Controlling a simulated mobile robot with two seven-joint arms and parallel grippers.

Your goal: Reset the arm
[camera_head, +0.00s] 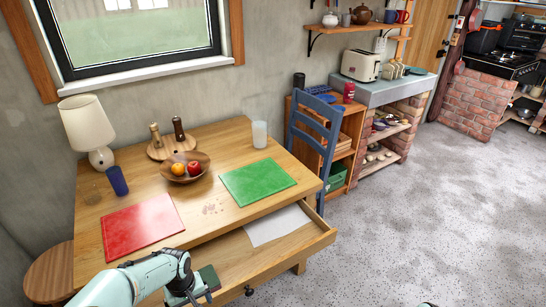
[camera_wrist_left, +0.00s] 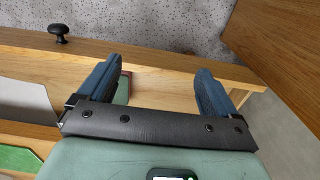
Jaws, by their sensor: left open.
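My left arm comes in from the bottom left of the head view. Its gripper (camera_head: 200,296) is low, at the left part of the open table drawer (camera_head: 262,264). In the left wrist view the two blue fingers (camera_wrist_left: 156,80) are spread apart, with nothing clasped between them. The drawer's wooden front shows beyond them. A dark green item with a reddish edge (camera_wrist_left: 123,88) lies in the drawer, partly hidden by one finger; it also shows beside the gripper in the head view (camera_head: 209,277). My right gripper is out of view.
On the table stand a lamp (camera_head: 87,128), a blue cup (camera_head: 117,181), a fruit bowl (camera_head: 184,176) and a white cup (camera_head: 259,134). A red mat (camera_head: 140,226) and green mat (camera_head: 257,181) lie flat. White paper (camera_head: 277,225) lies in the drawer. Open floor is at right.

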